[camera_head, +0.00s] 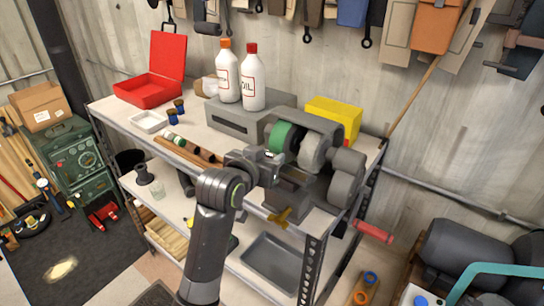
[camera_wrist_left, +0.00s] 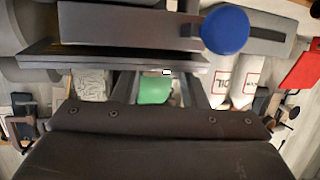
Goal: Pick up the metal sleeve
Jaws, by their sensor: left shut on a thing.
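My left gripper (camera_head: 270,157) reaches over the worktop to the front of the bench grinder with the green wheel. It is shut on a small pale metallic piece, which appears to be the metal sleeve (camera_head: 273,154). Only a bit of the sleeve shows; its shape is mostly hidden by the fingers. In the left wrist view my left gripper (camera_wrist_left: 162,88) shows as two dark fingers, with a tiny bright patch near the tips and green behind. My right gripper is not in view.
The bench grinder (camera_head: 345,187) stands close beside the gripper. Two oil bottles (camera_head: 252,80), a yellow box (camera_head: 333,115) and an open red case (camera_head: 150,88) stand on the worktop. A white tray (camera_head: 148,122) lies at left. Tools hang on the wall.

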